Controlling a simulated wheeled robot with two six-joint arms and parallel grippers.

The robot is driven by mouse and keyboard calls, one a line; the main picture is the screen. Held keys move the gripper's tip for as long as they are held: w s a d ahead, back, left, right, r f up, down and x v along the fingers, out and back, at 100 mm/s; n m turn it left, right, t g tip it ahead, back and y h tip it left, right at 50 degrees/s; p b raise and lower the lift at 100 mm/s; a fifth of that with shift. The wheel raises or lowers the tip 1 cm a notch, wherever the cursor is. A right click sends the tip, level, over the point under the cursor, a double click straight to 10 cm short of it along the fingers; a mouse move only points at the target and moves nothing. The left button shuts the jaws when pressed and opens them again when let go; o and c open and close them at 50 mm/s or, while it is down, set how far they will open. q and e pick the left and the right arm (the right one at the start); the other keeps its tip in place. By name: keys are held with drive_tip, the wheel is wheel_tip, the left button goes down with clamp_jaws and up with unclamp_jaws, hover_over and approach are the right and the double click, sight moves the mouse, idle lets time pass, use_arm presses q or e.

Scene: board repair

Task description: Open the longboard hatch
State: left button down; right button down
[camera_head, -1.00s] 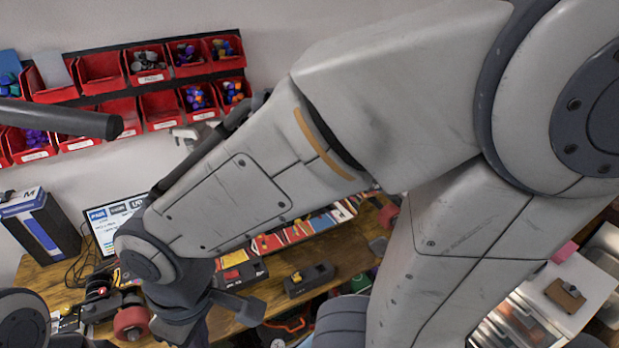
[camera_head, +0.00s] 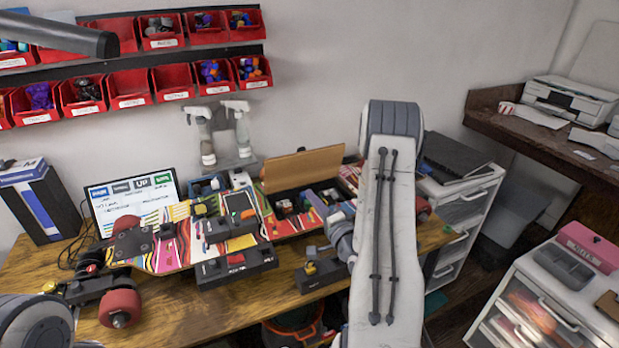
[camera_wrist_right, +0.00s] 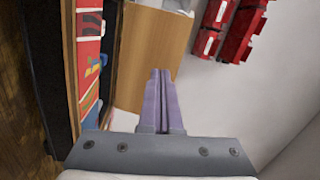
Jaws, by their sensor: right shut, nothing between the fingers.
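The longboard (camera_head: 160,245), with a striped, multicoloured deck and red wheels, lies across the wooden bench. Its hatch lid (camera_head: 303,168), a plain brown panel, stands raised at the back of an opening with small parts inside. The lid also shows in the right wrist view (camera_wrist_right: 150,58). My right gripper (camera_head: 314,196), with purple fingers, is shut and empty at the front of the opening, in front of the raised lid. My left gripper is out of view.
Red bins (camera_head: 130,87) line the wall. Two spray bottles (camera_head: 241,128) and a screen (camera_head: 130,200) stand behind the board. Black tool holders (camera_head: 235,265) sit along its front. White drawers (camera_head: 455,210) stand at right. Bare bench (camera_head: 190,318) shows in front.

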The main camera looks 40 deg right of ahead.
drive_tip(key=s+d+m+t+h, duration=0.1)
drive_tip(key=s+d+m+h, duration=0.1)
drive_tip(key=s+d+m, duration=0.1)
drive_tip(key=p, duration=0.3)
approach(305, 159)
drive_tip(key=x, duration=0.6)
drive_tip(key=shift+w+d, duration=0.1)
drive_tip(key=shift+d, duration=0.05)
drive_tip(key=shift+w+d, duration=0.1)
drive_tip(key=shift+w, duration=0.25)
drive_tip(key=shift+w, duration=0.1)
